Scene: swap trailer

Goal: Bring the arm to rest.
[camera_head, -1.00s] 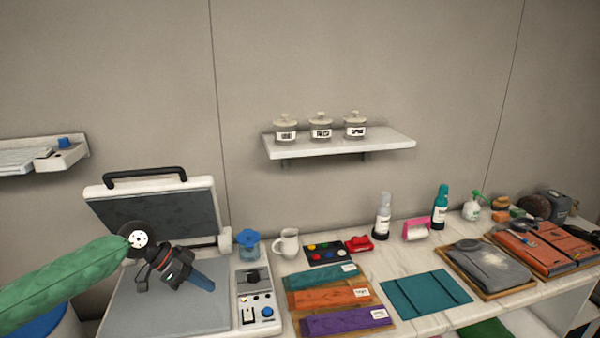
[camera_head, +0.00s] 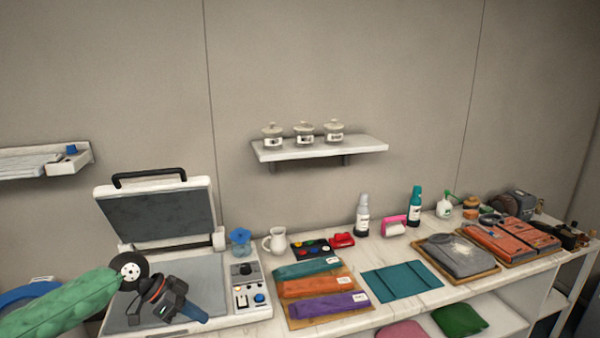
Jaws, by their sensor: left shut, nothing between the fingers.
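My left arm comes in from the lower left in a green sleeve. My left gripper (camera_head: 178,308) is shut and empty, in front of and above the grey lower plate of the open press (camera_head: 205,272). The press lid (camera_head: 158,214) stands raised behind it, with a black handle on top. The arm hides part of the press's left side. My right gripper is not in view.
Right of the press stand a blue-lidded jar (camera_head: 240,243), a white pitcher (camera_head: 275,241) and folded cloths on a board (camera_head: 330,317). A teal cloth (camera_head: 402,281) lies flat on the marble counter (camera_head: 372,252). A wall shelf (camera_head: 320,149) holds three jars.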

